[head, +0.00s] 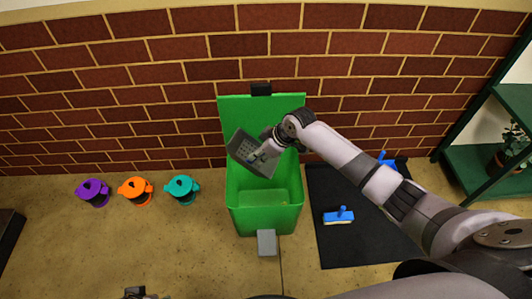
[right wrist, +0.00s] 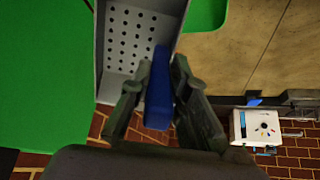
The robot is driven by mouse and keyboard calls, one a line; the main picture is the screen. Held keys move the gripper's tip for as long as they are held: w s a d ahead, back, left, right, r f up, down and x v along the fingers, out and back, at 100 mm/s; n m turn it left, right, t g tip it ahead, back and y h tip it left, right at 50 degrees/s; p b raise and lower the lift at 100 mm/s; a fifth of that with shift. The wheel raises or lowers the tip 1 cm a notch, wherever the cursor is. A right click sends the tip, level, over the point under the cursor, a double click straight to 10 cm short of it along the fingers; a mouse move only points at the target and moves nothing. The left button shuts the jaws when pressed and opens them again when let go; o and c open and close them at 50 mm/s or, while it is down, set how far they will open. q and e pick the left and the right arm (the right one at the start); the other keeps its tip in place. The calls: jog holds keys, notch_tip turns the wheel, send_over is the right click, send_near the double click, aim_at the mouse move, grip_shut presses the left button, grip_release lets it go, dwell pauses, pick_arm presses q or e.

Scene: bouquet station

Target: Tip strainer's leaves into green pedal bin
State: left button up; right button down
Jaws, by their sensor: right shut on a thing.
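The green pedal bin (head: 264,220) stands against the brick wall with its lid (head: 230,112) up. My right gripper (head: 263,154) is shut on the strainer's blue handle (right wrist: 158,95). The grey strainer (head: 243,146) is held tilted over the bin's open mouth, towards its left side. Its perforated face also shows in the right wrist view (right wrist: 128,45). I see no leaves in the strainer, but part of its inside is hidden. The bin's grey pedal (head: 267,242) is at its front. A small piece of my left gripper (head: 135,293) shows at the bottom edge; its jaws are unclear.
Purple (head: 94,192), orange (head: 135,190) and teal (head: 182,189) cans stand on the floor at left. A black mat (head: 340,245) with a blue brush (head: 338,216) lies right of the bin. A green shelf (head: 480,165) stands far right. Floor in front is clear.

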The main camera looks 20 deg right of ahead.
aim_at(246, 160)
pick_arm(q)
notch_tip(246, 160, down, 4)
jog(key=p, duration=0.1)
pick_arm(e)
jog(key=shift+w+a+f+g+h, duration=0.2)
jog(key=shift+w+a+g+h, duration=0.6)
jog(key=shift+w+a, duration=0.15)
jog(key=shift+w+a+f+g+h+b, duration=0.5)
jog(key=shift+a+f+g+h+b, duration=0.2)
jog(key=shift+b, duration=0.1)
jog(key=shift+w+a+r+g+h+b, duration=0.25)
jog(key=shift+a+r+h, duration=0.1)
jog(key=shift+r, duration=0.15)
jog(key=shift+w+a+r+g+h+b, duration=0.25)
jog(key=shift+r+h, duration=0.1)
jog(key=shift+r, duration=0.1)
pick_arm(q)
jog(key=w+v, duration=0.1)
jog(key=v, duration=0.7)
jog(key=shift+r, duration=0.5)
pick_arm(e)
jog(key=shift+r, duration=0.2)
pick_arm(q)
jog(key=shift+a, duration=0.15)
pick_arm(e)
jog(key=shift+r, duration=0.1)
